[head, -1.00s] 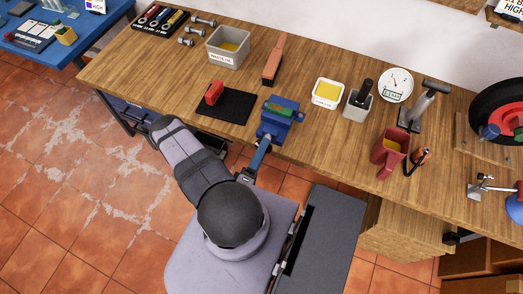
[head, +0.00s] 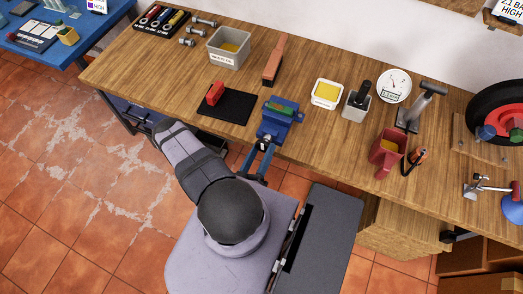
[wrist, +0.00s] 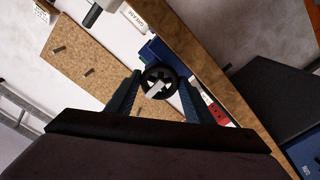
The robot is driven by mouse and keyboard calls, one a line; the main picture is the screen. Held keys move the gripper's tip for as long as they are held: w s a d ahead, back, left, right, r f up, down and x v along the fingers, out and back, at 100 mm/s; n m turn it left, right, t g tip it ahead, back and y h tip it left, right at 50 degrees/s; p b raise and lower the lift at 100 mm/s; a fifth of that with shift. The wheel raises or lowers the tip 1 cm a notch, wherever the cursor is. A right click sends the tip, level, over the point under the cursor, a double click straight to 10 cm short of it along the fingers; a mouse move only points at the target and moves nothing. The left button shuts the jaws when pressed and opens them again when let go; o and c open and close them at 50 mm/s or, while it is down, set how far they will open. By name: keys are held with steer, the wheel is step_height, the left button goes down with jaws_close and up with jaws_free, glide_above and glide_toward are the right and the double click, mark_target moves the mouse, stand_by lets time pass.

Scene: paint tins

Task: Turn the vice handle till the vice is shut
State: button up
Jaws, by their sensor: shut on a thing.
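The blue vice (head: 276,121) stands at the front edge of the wooden bench. A green piece (head: 283,108) shows at its jaws; I cannot tell from here how wide the jaw gap is. My gripper (head: 263,146) reaches the front of the vice from below. In the wrist view, the vice handle, a black spoked wheel (wrist: 146,78) with a pale bar across it, sits between the two fingertips of my gripper (wrist: 160,82). The fingers are shut on its rim at both sides. Part of the vice body (wrist: 158,52) shows behind the wheel.
A black mat (head: 237,107) with a red block (head: 215,93) lies left of the vice. A white tub (head: 327,93), a grey holder (head: 357,103) and a red container (head: 386,155) stand to the right. A grey bin (head: 229,47) is behind. Bare bench lies between them.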

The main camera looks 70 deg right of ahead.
steer(key=shift+m, duration=0.4)
steer(key=o, duration=1)
steer(key=shift+o, duration=0.2)
steer(key=shift+a, duration=0.1)
steer(key=shift+w+a+f, duration=0.15)
steer(key=shift+w+a, duration=0.05)
steer(key=shift+a, duration=0.3)
steer(key=shift+s+a+b, duration=0.1)
steer(key=shift+a+b, duration=1.45)
steer(key=shift+a, duration=1.4)
steer(key=shift+a, duration=0.1)
